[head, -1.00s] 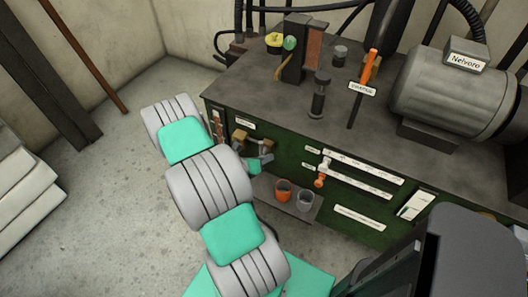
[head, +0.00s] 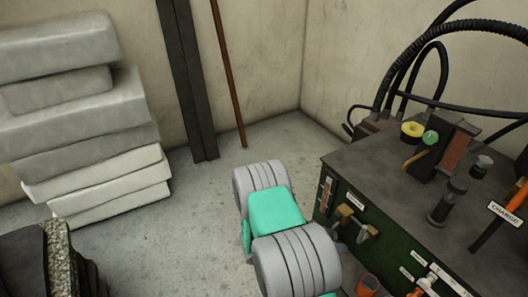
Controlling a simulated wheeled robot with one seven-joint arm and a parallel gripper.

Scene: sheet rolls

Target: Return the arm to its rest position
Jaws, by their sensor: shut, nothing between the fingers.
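My arm, with thick grey ribbed joints (head: 296,262) and teal links (head: 274,210), reaches up from the bottom edge in the middle of the head view. It stands over the floor, left of the green machine cabinet (head: 345,225). A small teal part of the arm shows at the left of the upper link. My gripper cannot be made out; the arm's links hide the space behind them.
The cabinet has brass-coloured knobs (head: 345,212) on its front and an orange cup (head: 367,285) below. White and grey slabs (head: 85,120) are stacked at left. A dark post (head: 187,80) and brown rod (head: 229,75) stand by the wall. Floor between is clear.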

